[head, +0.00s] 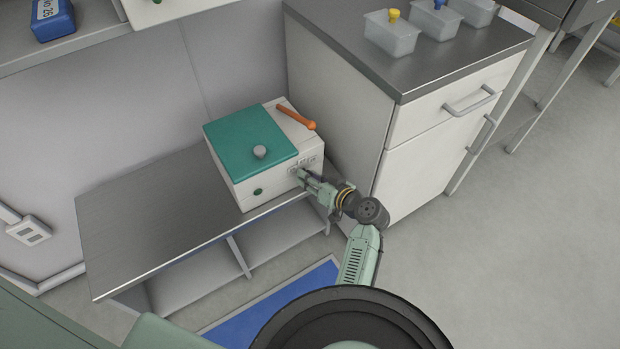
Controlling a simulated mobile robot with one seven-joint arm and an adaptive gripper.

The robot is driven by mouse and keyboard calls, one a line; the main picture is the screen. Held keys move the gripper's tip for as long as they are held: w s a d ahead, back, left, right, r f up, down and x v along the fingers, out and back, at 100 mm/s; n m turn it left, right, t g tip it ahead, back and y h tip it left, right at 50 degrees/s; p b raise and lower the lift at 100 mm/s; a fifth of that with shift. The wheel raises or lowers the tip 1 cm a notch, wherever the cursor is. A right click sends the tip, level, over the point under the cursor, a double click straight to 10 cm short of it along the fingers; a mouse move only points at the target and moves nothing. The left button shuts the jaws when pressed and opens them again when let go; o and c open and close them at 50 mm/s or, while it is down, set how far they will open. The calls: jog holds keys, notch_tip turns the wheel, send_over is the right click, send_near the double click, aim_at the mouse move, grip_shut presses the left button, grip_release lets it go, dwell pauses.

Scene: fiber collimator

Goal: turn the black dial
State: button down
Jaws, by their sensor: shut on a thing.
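A white box-shaped device (237,185) with a teal lid (245,138) stands on a low metal bench.
An orange-handled part (296,117) lies along the device's top right. The low bench (150,212) is clear to the left. A white cabinet (345,105) stands close on the right, with several clear containers on top. A blue mat (270,305) lies on the floor.

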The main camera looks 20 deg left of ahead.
jog(key=m+y, duration=0.1)
jog(key=m, duration=0.2)
jog(key=m+g+y+b, duration=0.1)
jog(key=m+y, duration=0.1)
jog(key=m, duration=0.1)
jog(key=m+y+b, duration=0.1)
jog(key=m, duration=0.2)
jog(key=shift+w+d+f+g+y, duration=0.15)
jog(key=shift+f+g+y, duration=0.05)
jog(key=shift+g+y, duration=0.2)
dwell(0.4)
jog(key=c, duration=1.2)
grip_release()
jog(key=shift+c, duration=0.2)
jog(key=v, duration=1.2)
